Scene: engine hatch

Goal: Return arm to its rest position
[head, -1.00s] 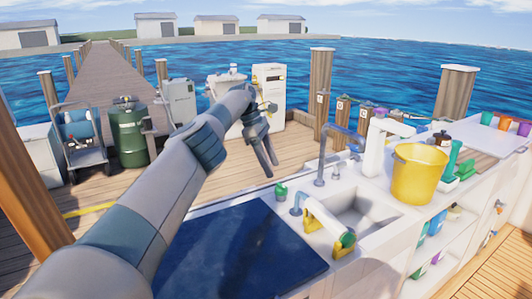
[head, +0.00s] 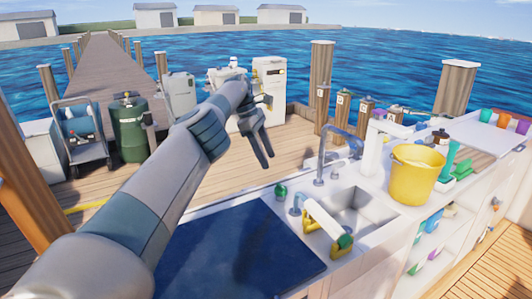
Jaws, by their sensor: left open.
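My left arm comes in from the lower left and reaches up to the middle of the head view. My left gripper (head: 265,158) hangs at its end with the two fingers apart and pointing down. It is open and empty. In the picture it lies over the wooden deck, beyond the back edge of the counter. My right gripper is not in view.
A dark blue mat (head: 235,255) covers the counter's left part. Right of it are a sink (head: 358,212) with a faucet (head: 328,155), a yellow-and-white cylinder (head: 325,225) and a yellow bucket (head: 412,175). A green tank (head: 130,130) and white cabinets (head: 270,85) stand beyond.

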